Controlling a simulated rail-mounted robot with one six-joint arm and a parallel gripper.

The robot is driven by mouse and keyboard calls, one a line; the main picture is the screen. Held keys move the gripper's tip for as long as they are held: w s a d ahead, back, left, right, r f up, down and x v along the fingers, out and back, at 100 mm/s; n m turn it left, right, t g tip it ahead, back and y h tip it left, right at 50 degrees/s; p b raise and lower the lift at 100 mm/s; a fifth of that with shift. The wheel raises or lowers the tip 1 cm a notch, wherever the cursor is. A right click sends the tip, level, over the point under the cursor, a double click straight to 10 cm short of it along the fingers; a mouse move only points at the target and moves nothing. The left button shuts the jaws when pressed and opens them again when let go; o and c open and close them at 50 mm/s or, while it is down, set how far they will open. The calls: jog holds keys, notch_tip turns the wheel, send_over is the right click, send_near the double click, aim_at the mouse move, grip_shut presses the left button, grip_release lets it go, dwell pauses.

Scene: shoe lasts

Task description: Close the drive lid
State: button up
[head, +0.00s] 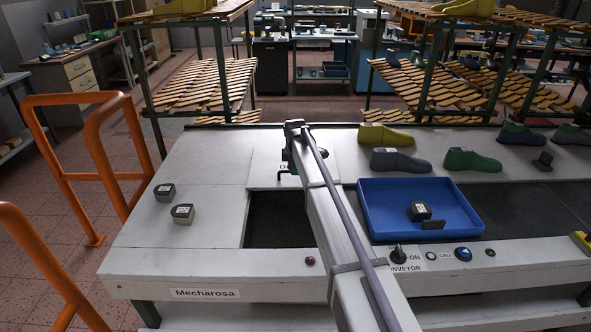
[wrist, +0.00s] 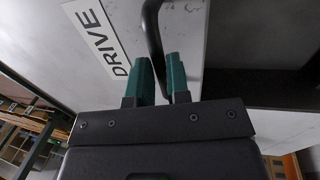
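The drive lid (head: 262,168) is a pale flat panel behind a dark rectangular opening (head: 276,224) in the white table top. The opening is largely uncovered. The word DRIVE shows on the lid (wrist: 119,66) in the wrist view. A dark bar handle (wrist: 152,30) stands on the lid. My gripper (head: 289,170) is at this handle, partly hidden by my own arm in the head view. In the wrist view its two green fingers (wrist: 160,78) lie on either side of the bar, close against it; they look shut on it.
A blue tray (head: 375,222) holding a dark block (head: 419,211) stands right of my arm. Yellow (head: 385,136), grey (head: 399,161) and green (head: 472,160) shoe lasts lie behind it. Two small blocks (head: 183,213) sit left of the opening. Orange rails (head: 98,150) stand at left.

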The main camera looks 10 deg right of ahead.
grip_shut()
jog(key=shift+s, duration=0.1)
jog(key=s+a, duration=0.2)
jog(key=s, duration=1.1)
jog(key=s+a, duration=0.2)
jog(key=s, duration=1)
jog(key=shift+s+a, duration=0.2)
jog(key=shift+s, duration=0.2)
jog(key=shift+o, duration=2.4)
grip_release()
notch_tip(320, 180, up, 11)
jog(key=s+p, duration=0.2)
jog(key=p, duration=0.8)
jog(key=shift+a+f+p, duration=0.15)
jog(key=shift+a+p, duration=0.05)
jog(key=shift+p, duration=0.15)
